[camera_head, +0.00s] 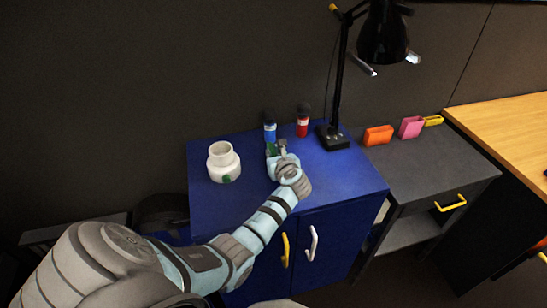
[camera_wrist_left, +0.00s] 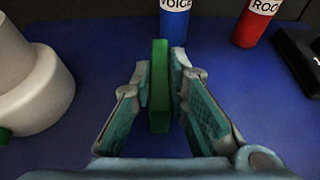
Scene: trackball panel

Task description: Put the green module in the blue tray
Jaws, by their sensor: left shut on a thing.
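The green module (camera_wrist_left: 159,88) is a thin upright slab between the two fingers of my left gripper (camera_wrist_left: 161,76) in the left wrist view. The gripper is shut on it, just above the blue cabinet top. In the head view the left gripper (camera_head: 274,151) is small, and a bit of the green module (camera_head: 270,148) shows at its tips. I cannot make out a blue tray in either view. My right gripper is not in view.
The blue cabinet top (camera_head: 330,170) holds a white round housing (camera_head: 223,163) at left, a blue bottle (camera_head: 270,132) and a red bottle (camera_head: 303,126) behind the gripper, and a black lamp (camera_head: 333,137). Orange (camera_head: 377,136) and pink (camera_head: 411,128) holders stand on the grey cabinet.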

